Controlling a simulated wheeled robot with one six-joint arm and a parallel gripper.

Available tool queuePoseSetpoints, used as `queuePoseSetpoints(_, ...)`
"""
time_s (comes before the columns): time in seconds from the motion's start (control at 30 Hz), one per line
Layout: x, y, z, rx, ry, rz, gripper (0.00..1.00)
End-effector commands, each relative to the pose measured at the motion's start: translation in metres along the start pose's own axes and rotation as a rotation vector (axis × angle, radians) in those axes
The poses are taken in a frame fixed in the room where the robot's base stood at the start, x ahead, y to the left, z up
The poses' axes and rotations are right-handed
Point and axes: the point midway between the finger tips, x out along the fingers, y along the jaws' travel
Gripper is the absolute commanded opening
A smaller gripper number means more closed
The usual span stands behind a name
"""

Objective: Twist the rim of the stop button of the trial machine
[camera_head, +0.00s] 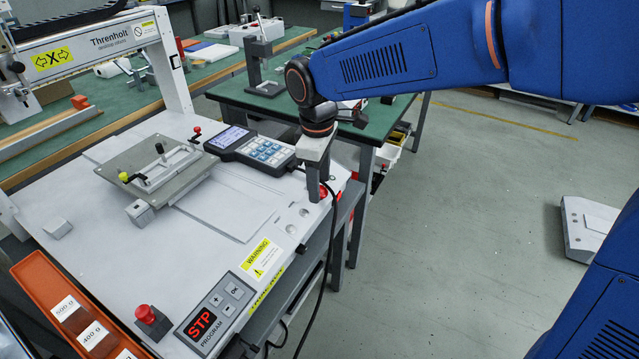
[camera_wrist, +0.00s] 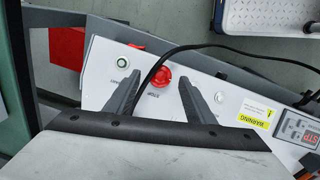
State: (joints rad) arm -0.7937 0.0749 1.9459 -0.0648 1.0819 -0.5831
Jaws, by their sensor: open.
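The red round stop button (camera_wrist: 161,77) sits on the machine's white front panel, with STOP lettering beside it in the wrist view. In the head view only a red edge of it (camera_head: 324,193) shows beside my gripper's finger. My gripper (camera_wrist: 161,82) is open and empty, its fingers on either side of the button in the picture, with gaps between. In the head view my gripper (camera_head: 315,190) points down at the right front edge of the trial machine (camera_head: 215,215). Whether the fingertips reach the button's height is unclear.
A black cable (camera_wrist: 152,70) passes close beside the button, between the fingers in the wrist view. A keypad pendant (camera_head: 252,150) lies left of my gripper. Another red button (camera_head: 146,314) and an STP display (camera_head: 203,322) are at the machine's front. Open floor lies right.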

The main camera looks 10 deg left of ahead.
Motion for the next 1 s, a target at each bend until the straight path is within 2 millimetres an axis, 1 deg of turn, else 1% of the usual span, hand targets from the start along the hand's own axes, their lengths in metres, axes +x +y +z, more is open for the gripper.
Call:
queuePoseSetpoints(0.1, 0.0072, 0.0001, 0.0, 0.0, 0.0, 0.0, 0.49)
queuePoseSetpoints(0.2, 0.0099, 0.0001, 0.0, 0.0, 0.001, 0.0, 0.49)
queuePoseSetpoints(0.43, 0.0102, 0.0001, 0.0, 0.0, 0.0, 0.0, 0.49)
queuePoseSetpoints(0.47, 0.0102, 0.0001, 0.0, 0.0, 0.0, 0.0, 0.45)
queuePoseSetpoints(0.5, 0.0101, 0.0001, 0.0, 0.0, 0.0, 0.0, 0.35)
queuePoseSetpoints(0.57, 0.0101, 0.0001, 0.0, 0.0, 0.0, 0.0, 0.21)
queuePoseSetpoints(0.6, 0.0101, 0.0001, 0.0, 0.0, 0.0, 0.0, 0.11)
queuePoseSetpoints(0.63, 0.0101, 0.0001, 0.0, 0.0, 0.0, 0.0, 0.08)
queuePoseSetpoints(0.87, 0.01, 0.0005, 0.0, 0.013, 0.0, -0.004, 0.08)
queuePoseSetpoints(1.0, 0.0101, 0.0012, 0.0001, 0.055, 0.0, -0.021, 0.08)
